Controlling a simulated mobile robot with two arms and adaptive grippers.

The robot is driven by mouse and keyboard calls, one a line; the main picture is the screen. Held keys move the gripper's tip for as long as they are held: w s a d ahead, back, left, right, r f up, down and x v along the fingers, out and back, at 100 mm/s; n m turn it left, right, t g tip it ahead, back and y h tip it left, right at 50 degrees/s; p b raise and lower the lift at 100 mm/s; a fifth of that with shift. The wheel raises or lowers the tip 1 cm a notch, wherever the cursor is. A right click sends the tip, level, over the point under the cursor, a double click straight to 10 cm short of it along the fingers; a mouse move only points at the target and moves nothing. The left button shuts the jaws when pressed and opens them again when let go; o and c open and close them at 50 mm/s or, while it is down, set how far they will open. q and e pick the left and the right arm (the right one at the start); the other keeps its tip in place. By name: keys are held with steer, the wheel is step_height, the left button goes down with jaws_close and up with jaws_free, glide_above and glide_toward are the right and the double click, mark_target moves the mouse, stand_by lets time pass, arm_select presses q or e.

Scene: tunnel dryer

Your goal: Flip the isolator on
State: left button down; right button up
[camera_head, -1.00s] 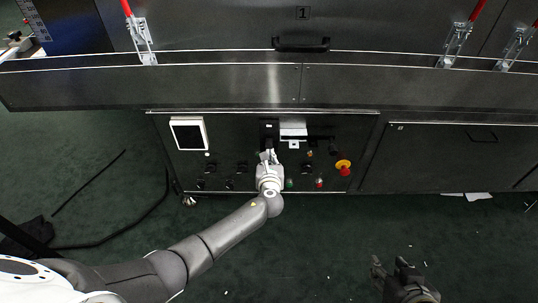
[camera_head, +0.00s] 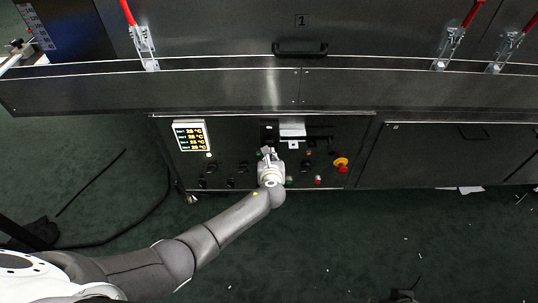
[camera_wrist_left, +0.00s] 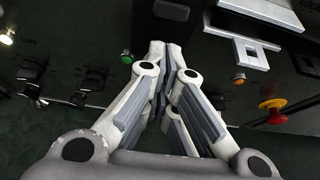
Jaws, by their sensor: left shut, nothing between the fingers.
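The isolator appears to be the black block (camera_head: 268,132) at the top middle of the dark control panel; its lever position cannot be made out. In the left wrist view the black block (camera_wrist_left: 165,25) with a pale label stands just beyond the fingertips. My left gripper (camera_head: 267,151) is shut and empty, just below the block, covering part of the panel. Its fingers also show in the left wrist view (camera_wrist_left: 163,55); contact with the block cannot be told. My right gripper (camera_head: 403,295) barely shows at the bottom edge.
A display (camera_head: 190,136) at the panel's left is lit with several 25 °C readings. A red and yellow emergency stop (camera_head: 341,165) sits at the right. Several black knobs and coloured buttons lie around my left gripper. A metal ledge (camera_head: 200,88) overhangs above.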

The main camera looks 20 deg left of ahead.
arm_select(q)
steer(key=shift+r+p, duration=0.75)
steer(key=shift+p, duration=0.15)
arm_select(e)
steer(key=x, duration=0.6)
steer(key=shift+s+f, duration=0.25)
steer(key=shift+f, duration=0.05)
steer(key=shift+a, duration=0.15)
arm_select(q)
steer(key=v, duration=1.2)
arm_select(e)
steer(key=shift+s, duration=0.1)
arm_select(q)
steer(key=shift+s+f, duration=0.1)
steer(key=shift+f, duration=0.05)
stand_by(0.4)
